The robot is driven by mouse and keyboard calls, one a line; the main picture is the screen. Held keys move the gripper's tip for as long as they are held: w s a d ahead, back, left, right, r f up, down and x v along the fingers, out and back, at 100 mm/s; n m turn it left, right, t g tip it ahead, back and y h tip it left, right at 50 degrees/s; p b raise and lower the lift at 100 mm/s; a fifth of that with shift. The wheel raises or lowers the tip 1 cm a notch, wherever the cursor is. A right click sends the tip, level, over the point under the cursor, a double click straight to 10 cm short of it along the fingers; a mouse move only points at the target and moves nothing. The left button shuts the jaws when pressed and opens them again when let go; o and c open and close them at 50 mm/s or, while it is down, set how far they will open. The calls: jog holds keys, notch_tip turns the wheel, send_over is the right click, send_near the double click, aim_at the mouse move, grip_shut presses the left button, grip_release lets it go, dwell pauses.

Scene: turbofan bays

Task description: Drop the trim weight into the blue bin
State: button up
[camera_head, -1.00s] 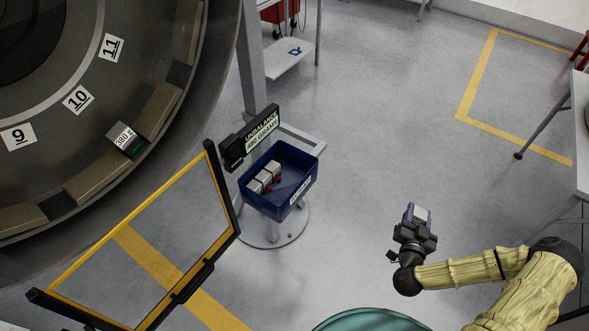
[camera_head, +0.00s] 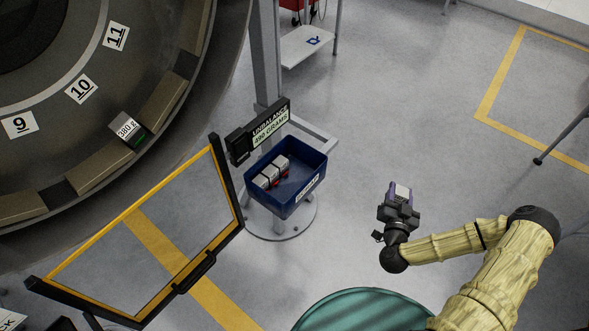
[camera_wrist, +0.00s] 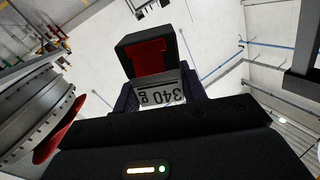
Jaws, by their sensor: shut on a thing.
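My gripper (camera_head: 400,194) is shut on a trim weight, to the right of the blue bin and apart from it. In the wrist view the held trim weight (camera_wrist: 158,82) shows a dark top, a red part and a white label reading 340 g. The blue bin (camera_head: 290,203) sits on a grey stand in the middle of the head view. Several grey weights with red parts (camera_head: 270,174) lie in its left side. Its right side looks empty.
A sign reading unbalance 490 grams (camera_head: 268,128) stands behind the bin. A yellow-edged clear panel (camera_head: 140,235) is at the left, before the large turbofan ring (camera_head: 90,130) holding a 380 g weight (camera_head: 128,130). A teal round surface (camera_head: 360,311) is in front. Open floor lies between gripper and bin.

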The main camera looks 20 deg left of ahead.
jog(key=a+r+n+g+y+b, duration=0.1)
jog(key=a+r+n+y, duration=0.3)
jog(key=a, duration=0.7)
jog(key=w+a+r+n+g+y+b, duration=0.1)
jog(key=a+r+n+g+y, duration=0.2)
jog(key=a, duration=0.8)
jog(key=a+r+n+g+y+b, duration=0.1)
jog(key=a+r+n+g+y, duration=0.3)
jog(key=a, duration=0.7)
notch_tip(320, 180, up, 2)
jog(key=y, duration=0.4)
jog(key=shift+w+a+r+n, duration=0.2)
jog(key=shift+a+r+n, duration=0.05)
jog(key=shift+n, duration=0.05)
jog(key=shift+f, duration=0.1)
notch_tip(320, 180, down, 6)
jog(key=b, duration=0.3)
jog(key=o, duration=1.3)
